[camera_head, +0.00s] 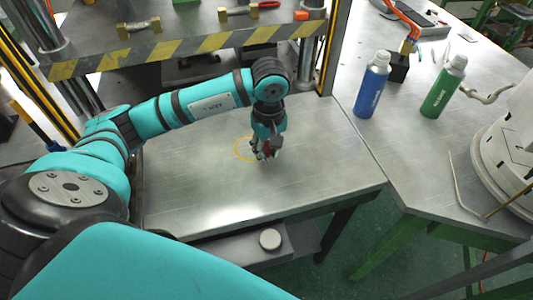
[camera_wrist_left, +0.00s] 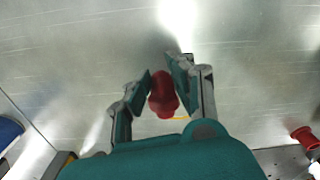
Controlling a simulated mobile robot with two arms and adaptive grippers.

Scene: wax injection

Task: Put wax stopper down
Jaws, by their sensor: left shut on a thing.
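The red wax stopper (camera_wrist_left: 163,95) is between the fingers of my left gripper (camera_wrist_left: 160,85) in the left wrist view. The gripper is shut on it. In the head view, my left gripper (camera_head: 265,154) points down over the bare metal table (camera_head: 200,195), at the right side of a yellow ring marking (camera_head: 237,150). Only a little red shows between the fingers there. I cannot tell whether the stopper touches the table. In the left wrist view, a short piece of the yellow marking (camera_wrist_left: 182,117) shows beside the stopper. My right gripper is not in view.
A striped yellow-black beam (camera_head: 190,48) crosses behind my left arm. A blue bottle (camera_head: 372,85) and a green bottle (camera_head: 443,88) stand on the right table. A round whitish disc (camera_head: 270,239) lies below the front edge. The metal table around the gripper is clear.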

